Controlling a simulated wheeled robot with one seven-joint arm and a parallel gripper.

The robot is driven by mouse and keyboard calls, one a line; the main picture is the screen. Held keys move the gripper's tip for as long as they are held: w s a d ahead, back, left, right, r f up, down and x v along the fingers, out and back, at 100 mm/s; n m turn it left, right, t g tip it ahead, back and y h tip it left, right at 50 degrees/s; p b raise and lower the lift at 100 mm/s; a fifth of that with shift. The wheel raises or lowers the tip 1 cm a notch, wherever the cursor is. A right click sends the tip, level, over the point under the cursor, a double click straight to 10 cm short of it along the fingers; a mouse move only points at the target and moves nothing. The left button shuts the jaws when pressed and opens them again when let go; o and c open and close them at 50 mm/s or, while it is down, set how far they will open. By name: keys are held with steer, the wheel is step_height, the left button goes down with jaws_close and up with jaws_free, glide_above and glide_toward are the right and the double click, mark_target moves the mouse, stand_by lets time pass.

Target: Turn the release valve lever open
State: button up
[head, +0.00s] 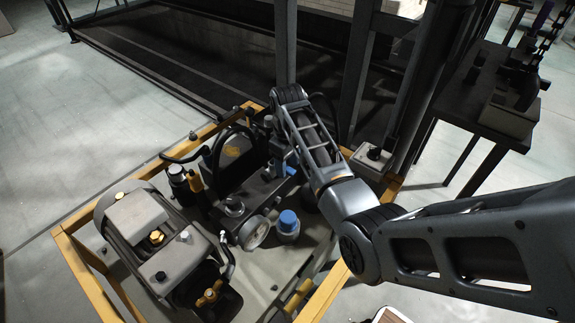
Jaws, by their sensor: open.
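A hydraulic unit sits in a yellow-framed tray (79,217). My arm reaches in from the right, and my gripper (278,148) points down at the dark valve block (256,190), near its back end. The gripper is small and partly hidden by my wrist; its jaws are open. A blue part (291,163) shows right beside it; I cannot tell whether this is the release valve lever or whether the gripper touches it. A yellow-handled part (195,181) stands left of the block, and a brass wing handle (209,294) is at the front.
A grey motor (136,228) fills the tray's left side. A blue-capped fitting (288,222) and a round gauge (254,233) stand in front of the block. Black hoses and dark upright posts (357,75) crowd the back. A dark bench (470,100) stands right; floor at left is clear.

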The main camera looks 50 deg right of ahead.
steer(key=shift+f, duration=0.25)
jaws_close()
stand_by(0.3)
